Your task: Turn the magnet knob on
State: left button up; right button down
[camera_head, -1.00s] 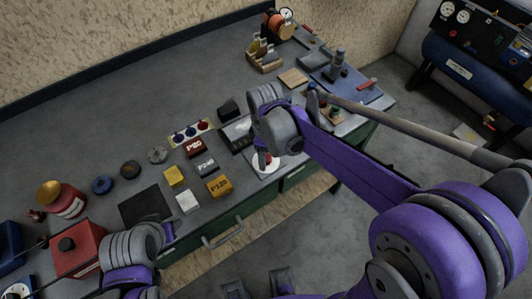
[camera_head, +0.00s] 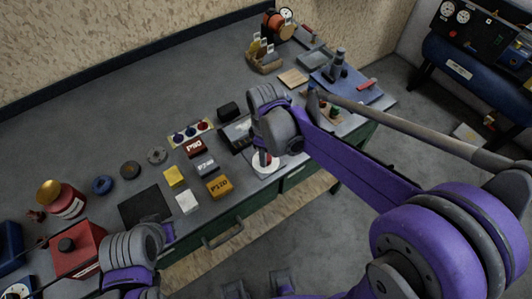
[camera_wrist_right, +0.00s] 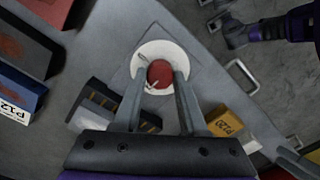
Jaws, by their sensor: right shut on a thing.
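The magnet knob is a round red knob (camera_wrist_right: 160,73) on a white disc (camera_wrist_right: 178,50) set on a grey base plate, seen in the right wrist view. In the head view the white disc (camera_head: 267,168) sits near the bench's front edge, with the knob partly hidden by my right arm. My right gripper (camera_wrist_right: 160,82) is shut on the red knob, one finger on each side of it.
Yellow P120 box (camera_head: 217,186), grey box (camera_head: 206,166) and red P80 box (camera_head: 195,148) stand left of the disc. A panel with several knobs (camera_head: 190,132) lies behind them. A red box (camera_head: 78,248) is near my left arm. A drawer handle (camera_head: 222,234) juts from the bench front.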

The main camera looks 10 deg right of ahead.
pick_arm(q)
jog(key=shift+s+f, duration=0.1)
jog(key=shift+f, duration=0.25)
pick_arm(e)
jog(key=m, duration=0.3)
jog(key=shift+m, duration=0.4)
pick_arm(q)
jog(key=shift+f+b, duration=0.25)
jog(key=shift+b, duration=0.25)
pick_arm(e)
jog(key=m, duration=0.4)
jog(key=shift+m, duration=0.3)
pick_arm(q)
jog(key=shift+s+f, duration=0.1)
jog(key=shift+f, duration=0.1)
pick_arm(e)
jog(key=m, duration=0.4)
pick_arm(q)
jog(key=shift+f, duration=0.1)
pick_arm(e)
jog(key=shift+m, duration=2.4)
jog(key=shift+c, duration=2.2)
grip_release()
pick_arm(q)
jog(key=shift+r, duration=0.5)
pick_arm(e)
notch_tip(320, 180, up, 11)
